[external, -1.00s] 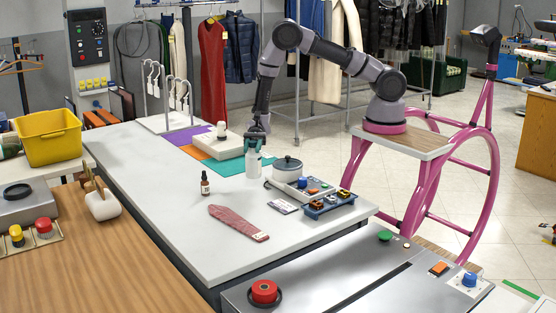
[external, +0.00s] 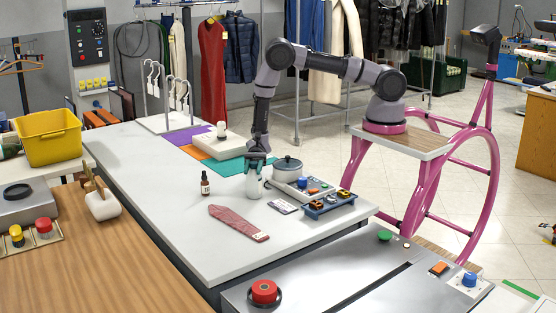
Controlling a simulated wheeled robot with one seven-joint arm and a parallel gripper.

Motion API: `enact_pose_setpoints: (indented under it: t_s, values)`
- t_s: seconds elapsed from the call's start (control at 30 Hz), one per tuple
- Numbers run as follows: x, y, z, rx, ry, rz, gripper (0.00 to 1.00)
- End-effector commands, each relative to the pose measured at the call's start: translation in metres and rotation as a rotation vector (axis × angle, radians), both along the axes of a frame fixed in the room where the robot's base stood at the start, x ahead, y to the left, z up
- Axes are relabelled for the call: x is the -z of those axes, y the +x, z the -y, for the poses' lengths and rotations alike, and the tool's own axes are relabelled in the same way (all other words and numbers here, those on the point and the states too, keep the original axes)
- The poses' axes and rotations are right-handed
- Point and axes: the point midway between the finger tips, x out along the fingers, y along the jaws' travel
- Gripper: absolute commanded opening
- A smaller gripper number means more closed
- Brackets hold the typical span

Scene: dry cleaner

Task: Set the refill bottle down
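The refill bottle (external: 252,187), pale and translucent, stands upright on or just above the white table (external: 170,195). I cannot tell whether its base touches the surface. It is in front of the teal mat (external: 229,167) and left of the grey lidded pot (external: 287,170). My gripper (external: 257,166) points down from above, its fingers closed around the bottle's top, which they partly hide.
A small brown dropper bottle (external: 205,184) stands to the left. A red patterned sleeve-shaped piece (external: 238,223) lies in front. A control panel (external: 315,187) and a blue tray (external: 328,206) are close on the right. The table's left front is clear.

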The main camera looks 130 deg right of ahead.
Motion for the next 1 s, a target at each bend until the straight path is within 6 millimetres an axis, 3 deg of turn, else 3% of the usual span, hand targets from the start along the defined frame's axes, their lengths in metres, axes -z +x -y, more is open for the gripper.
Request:
enact_pose_setpoints:
  t_s: [0.43,1.0]
  values:
    - [-0.005,0.000,0.000,0.000,-0.001,0.001,0.66]
    - [-0.003,-0.068,0.081,0.003,0.000,0.000,0.66]
